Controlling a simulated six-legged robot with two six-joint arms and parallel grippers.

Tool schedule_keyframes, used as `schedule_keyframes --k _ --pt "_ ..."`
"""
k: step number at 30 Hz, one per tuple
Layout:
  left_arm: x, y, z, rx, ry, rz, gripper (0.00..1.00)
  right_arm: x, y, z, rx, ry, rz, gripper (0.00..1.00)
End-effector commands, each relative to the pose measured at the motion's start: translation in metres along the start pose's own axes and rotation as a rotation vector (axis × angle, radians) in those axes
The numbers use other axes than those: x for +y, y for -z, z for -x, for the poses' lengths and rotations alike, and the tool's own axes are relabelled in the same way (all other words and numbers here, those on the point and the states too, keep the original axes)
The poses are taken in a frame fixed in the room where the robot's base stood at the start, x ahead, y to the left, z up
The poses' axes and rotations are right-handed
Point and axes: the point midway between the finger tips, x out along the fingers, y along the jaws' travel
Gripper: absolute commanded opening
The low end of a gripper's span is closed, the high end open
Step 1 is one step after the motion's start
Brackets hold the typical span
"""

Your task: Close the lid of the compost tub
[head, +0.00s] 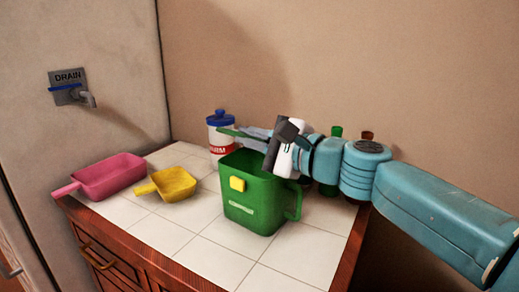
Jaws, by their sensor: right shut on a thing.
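The compost tub (252,205) is a green, square-sided bin with a handle at its right, a yellow square and a pale label on its front. It stands upright on the tiled counter, and its top is open. A thin green flat piece, which looks like the lid (228,132), shows behind and above the tub's back rim. My right gripper (250,133) reaches in from the right above the tub's back and is shut on this lid. The hinge and most of the lid are hidden behind the gripper. My left gripper is not in view.
A pink scoop (108,177) and a yellow scoop (174,184) lie at left on the counter (165,226). A white canister with a blue top (220,119) stands behind the tub. Green and brown bottles stand behind my right arm. The front tiles are clear.

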Motion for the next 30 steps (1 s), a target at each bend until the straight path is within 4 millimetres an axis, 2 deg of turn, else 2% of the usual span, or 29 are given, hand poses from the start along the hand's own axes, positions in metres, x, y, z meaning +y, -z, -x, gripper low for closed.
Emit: schedule_keyframes --k 1,3,12,21,30 --pt "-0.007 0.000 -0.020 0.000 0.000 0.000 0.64 0.016 0.005 0.000 0.000 0.001 0.042 0.00" --pt "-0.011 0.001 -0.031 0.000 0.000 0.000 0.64 0.023 0.005 0.000 -0.001 0.001 0.100 0.00" --pt "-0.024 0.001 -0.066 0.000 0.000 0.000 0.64 0.046 0.007 0.000 0.000 0.001 0.287 0.00" --pt "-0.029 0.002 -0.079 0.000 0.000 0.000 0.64 0.055 0.009 0.000 0.000 0.000 0.372 0.00" --pt "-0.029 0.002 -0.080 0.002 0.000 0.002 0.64 0.055 0.009 0.000 0.000 0.000 0.384 0.00"
